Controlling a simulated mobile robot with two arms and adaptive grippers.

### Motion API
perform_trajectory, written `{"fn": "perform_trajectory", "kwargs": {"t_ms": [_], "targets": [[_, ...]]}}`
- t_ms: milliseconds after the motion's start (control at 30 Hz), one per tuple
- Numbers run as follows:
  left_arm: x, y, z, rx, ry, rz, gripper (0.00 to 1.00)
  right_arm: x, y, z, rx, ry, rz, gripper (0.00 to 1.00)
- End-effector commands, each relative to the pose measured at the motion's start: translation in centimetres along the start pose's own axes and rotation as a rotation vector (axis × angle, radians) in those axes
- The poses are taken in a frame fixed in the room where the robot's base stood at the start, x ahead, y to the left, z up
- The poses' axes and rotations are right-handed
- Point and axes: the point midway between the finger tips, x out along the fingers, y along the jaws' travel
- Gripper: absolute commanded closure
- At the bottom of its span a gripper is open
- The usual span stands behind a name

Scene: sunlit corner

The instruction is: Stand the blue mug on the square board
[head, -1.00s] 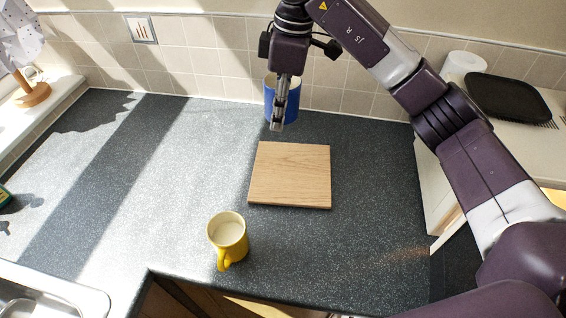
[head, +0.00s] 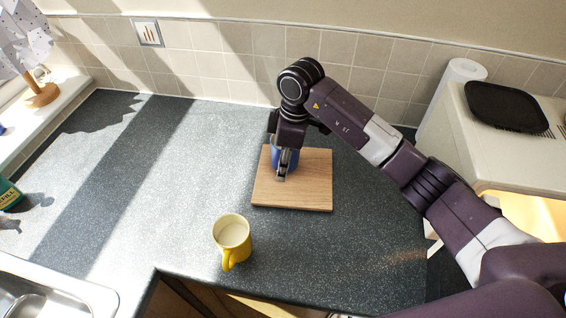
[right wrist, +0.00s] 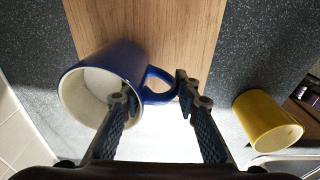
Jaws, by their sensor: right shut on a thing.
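The blue mug (head: 292,160) is upright or nearly so over the far left part of the square wooden board (head: 305,190). It also shows in the right wrist view (right wrist: 122,62), with its pale inside and its handle. My right gripper (head: 282,174) is shut on the mug at its handle side; in the right wrist view its fingers (right wrist: 157,97) are on either side of the handle. Whether the mug's base touches the board or hangs just above it I cannot tell. My left gripper is not in view.
A yellow mug (head: 233,238) stands in front of the board, to its left, near the counter's front edge. A sink (head: 60,290) is at the lower left. A dark tray (head: 505,107) lies on the white surface at right. The counter left of the board is clear.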

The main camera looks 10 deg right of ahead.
Motion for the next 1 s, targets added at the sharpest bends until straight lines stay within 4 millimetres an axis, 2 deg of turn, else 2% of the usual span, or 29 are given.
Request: {"fn": "perform_trajectory", "kwargs": {"t_ms": [233, 267, 433, 767, 867, 1000], "targets": [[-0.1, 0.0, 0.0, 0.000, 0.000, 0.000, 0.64, 0.3, 0.1, 0.0, -0.001, 0.003, 0.003, 1.00], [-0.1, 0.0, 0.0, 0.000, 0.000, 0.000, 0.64, 0.4, 0.0, 0.0, 0.000, 0.001, 0.001, 0.70], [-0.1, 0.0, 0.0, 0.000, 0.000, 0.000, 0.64, 0.4, 0.0, 0.0, 0.000, 0.001, 0.001, 0.53], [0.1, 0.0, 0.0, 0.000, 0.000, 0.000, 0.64, 0.1, 0.1, 0.0, -0.001, 0.002, 0.002, 0.53], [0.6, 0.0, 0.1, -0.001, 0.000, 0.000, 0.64, -0.9, 0.2, 0.0, -0.001, 0.003, 0.005, 0.53], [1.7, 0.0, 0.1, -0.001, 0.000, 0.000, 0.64, -3.6, 0.2, -0.1, -0.002, 0.005, 0.008, 0.53]]}}
